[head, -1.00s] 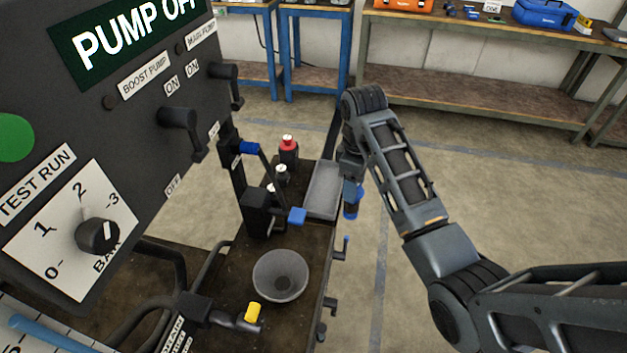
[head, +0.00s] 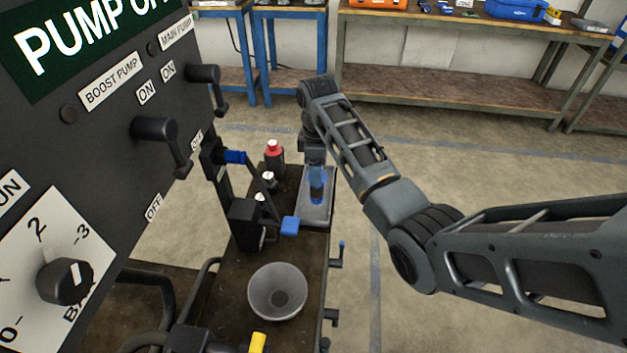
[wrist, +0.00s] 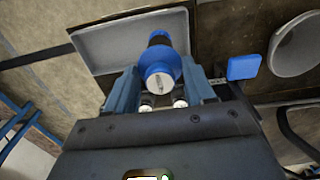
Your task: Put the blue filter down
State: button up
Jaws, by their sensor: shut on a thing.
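The blue filter (head: 317,190) is held in my gripper (head: 316,174) over the shallow grey tray (head: 321,217) on the bench. In the wrist view the blue filter (wrist: 161,61) sits between the two fingers of my gripper (wrist: 160,84). Its pale end faces the camera and its dark end points toward the tray (wrist: 97,46). I cannot tell whether its lower end touches the tray floor. The fingers hide part of the filter's sides.
A grey bowl (head: 277,291) stands nearer on the bench. A red-capped bottle (head: 274,152) and smaller containers stand left of the tray. A blue-handled valve lever (head: 290,226) rises close by. The control panel (head: 100,130) fills the left. The floor to the right is clear.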

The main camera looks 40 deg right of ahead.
jog(key=shift+w+a+f, duration=0.3)
jog(key=shift+w+f, duration=0.1)
jog(key=shift+f, duration=1.9)
jog(key=shift+f, duration=0.1)
jog(key=o, duration=1.4)
notch_tip(320, 180, up, 12)
jog(key=shift+r, duration=0.15)
